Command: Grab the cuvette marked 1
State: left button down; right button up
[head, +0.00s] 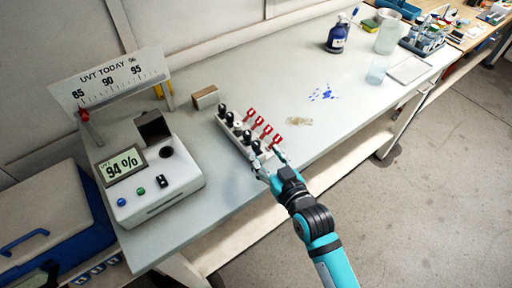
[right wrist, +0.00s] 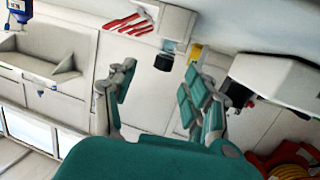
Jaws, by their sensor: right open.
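A white rack (head: 262,157) on the table holds several cuvettes with dark caps (head: 229,118) and a row of red tags (head: 260,122). The number marks are too small to read, so I cannot tell which cuvette is marked 1. My right gripper (head: 268,166) is open at the rack's near end, close to the nearest dark cap (head: 256,147). In the right wrist view, a dark-capped cuvette (right wrist: 164,61) shows beyond the open fingers of my right gripper (right wrist: 160,88), between them in the picture. Red tags (right wrist: 129,24) show behind it. My left gripper is out of view.
A white UV meter (head: 160,180) reading 94 % stands left of the rack, with a UVT scale (head: 110,79) behind. A small cardboard box (head: 205,97) sits behind the rack. A blue spill (head: 322,94) and a brown stain (head: 299,121) lie to the right. A blue bottle (head: 337,38) stands farther back.

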aim_at(258, 148)
jog(key=shift+w+a, duration=0.25)
jog(key=shift+w, duration=0.15)
jog(key=p+x, duration=0.1)
jog(key=x, duration=0.3)
jog(key=shift+a+f+p, duration=0.1)
jog(key=shift+a+p, duration=0.15)
jog(key=shift+p, duration=0.05)
jog(key=shift+w+a+f, duration=0.1)
jog(key=shift+w, duration=0.15)
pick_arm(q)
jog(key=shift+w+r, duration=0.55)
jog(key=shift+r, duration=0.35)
pick_arm(e)
jog(key=shift+c, duration=0.4)
jog(key=shift+c, duration=1.2)
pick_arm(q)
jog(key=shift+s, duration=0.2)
pick_arm(e)
grip_shut()
